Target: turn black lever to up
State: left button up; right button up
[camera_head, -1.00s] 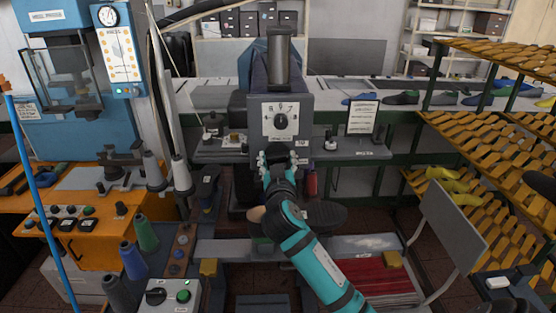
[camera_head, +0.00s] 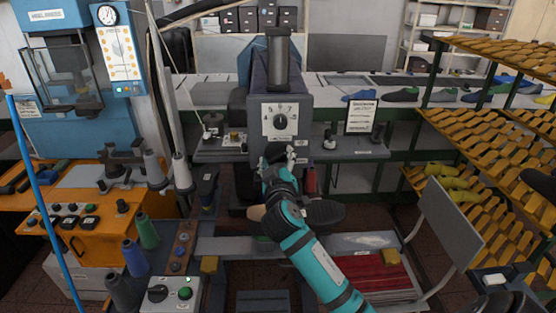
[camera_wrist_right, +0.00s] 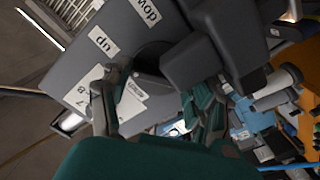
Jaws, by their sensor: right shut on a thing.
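My right gripper (camera_head: 279,158) is in the middle of the head view, just below the grey machine's dial panel. It is shut on the black lever (camera_head: 274,151), which is mostly hidden by the fingers. In the right wrist view the gripper's fingers (camera_wrist_right: 152,95) reach toward the machine front, and a dark blocky part of the lever (camera_wrist_right: 205,62) shows there. White UP (camera_wrist_right: 103,42) and DOWN (camera_wrist_right: 148,12) labels are on the grey panel beside it. The lever's exact angle is hard to tell. My left gripper is out of view.
The grey machine (camera_head: 301,101) has a round dial (camera_head: 281,122) above the gripper. A shelf with small parts and a sign (camera_head: 361,117) extends right. A grey chair (camera_head: 447,235) and a rack of lasts (camera_head: 480,150) stand right. An orange bench (camera_head: 110,205) is left.

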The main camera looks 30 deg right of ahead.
jog(key=o, duration=1.2)
jog(key=v, duration=1.2)
jog(key=shift+a, duration=0.1)
jog(key=shift+f, duration=0.1)
